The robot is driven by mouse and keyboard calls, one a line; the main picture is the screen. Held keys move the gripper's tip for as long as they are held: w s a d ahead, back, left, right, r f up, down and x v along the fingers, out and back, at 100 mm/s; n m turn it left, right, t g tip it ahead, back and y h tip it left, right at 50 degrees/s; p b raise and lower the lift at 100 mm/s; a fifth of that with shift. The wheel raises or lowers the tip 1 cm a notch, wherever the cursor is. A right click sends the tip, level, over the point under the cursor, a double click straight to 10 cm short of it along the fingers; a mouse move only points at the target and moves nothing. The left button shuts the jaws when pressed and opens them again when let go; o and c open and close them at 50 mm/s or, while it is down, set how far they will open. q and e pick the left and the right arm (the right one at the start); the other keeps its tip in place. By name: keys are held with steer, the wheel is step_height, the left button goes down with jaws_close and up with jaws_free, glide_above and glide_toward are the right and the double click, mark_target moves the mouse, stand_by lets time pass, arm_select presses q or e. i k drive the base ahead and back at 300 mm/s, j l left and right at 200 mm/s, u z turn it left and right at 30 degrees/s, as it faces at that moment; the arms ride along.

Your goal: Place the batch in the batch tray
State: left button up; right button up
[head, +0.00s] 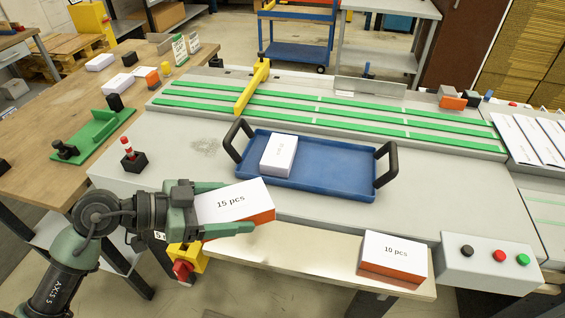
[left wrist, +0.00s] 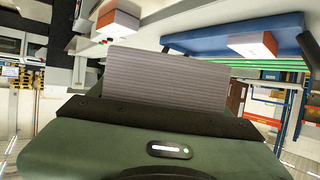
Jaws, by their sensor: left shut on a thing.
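The blue batch tray (head: 325,180) with two black handles lies on the grey machine table. A white batch (head: 278,155) stands in its left part; it also shows in the left wrist view (left wrist: 252,45). My left gripper (head: 233,208) is shut on a white and orange batch (head: 234,200) labelled "15 pcs", in front of the tray's left side and outside it. In the left wrist view the held batch (left wrist: 150,78) shows its striped sheet edges. Another batch (head: 393,262) labelled "10 pcs" rests on the front ledge. My right gripper is out of view.
The middle and right of the tray are clear. A control box (head: 490,262) with buttons is at front right. Green rails (head: 330,112) and a yellow bar (head: 252,87) lie behind the tray. A wooden table (head: 60,165) with a green fixture stands at left.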

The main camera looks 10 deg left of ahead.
mark_target(338, 170)
steer(key=i+l+u, duration=0.1)
steer(key=l+u, duration=0.25)
steer(key=l, duration=0.45)
steer(key=l+u, duration=0.35)
steer(key=l, duration=1.1)
